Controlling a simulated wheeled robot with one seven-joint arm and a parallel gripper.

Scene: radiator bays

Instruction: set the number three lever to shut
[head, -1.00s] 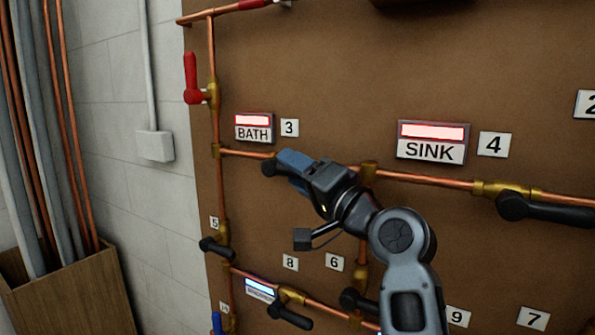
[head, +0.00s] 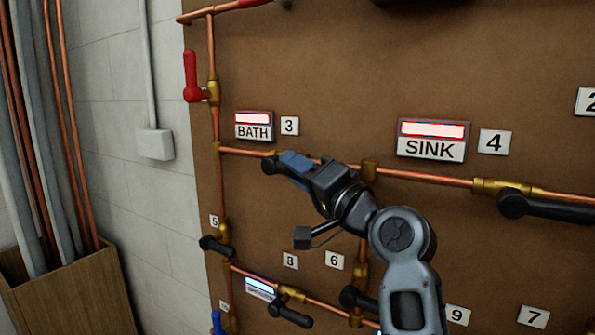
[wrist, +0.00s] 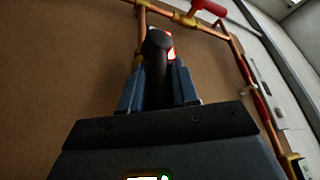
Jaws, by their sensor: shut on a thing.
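The number three lever (head: 270,166) is black and sits on the copper pipe below the BATH sign (head: 253,125) and the number 3 plate (head: 289,126). Only its left end shows in the head view. The rest is hidden by my gripper (head: 286,162). In the wrist view the black lever (wrist: 157,65) stands between the two blue fingers of my gripper (wrist: 158,88), which are shut on it. The lever lies roughly along its pipe in the head view, but its exact angle is hard to tell.
The SINK sign (head: 432,142) and a black lever (head: 545,207) near plate 4 (head: 494,143) are to the right. A red lever (head: 191,77) is above left. Several more levers and pipes lie below. A wooden box of pipes (head: 70,295) stands at the left.

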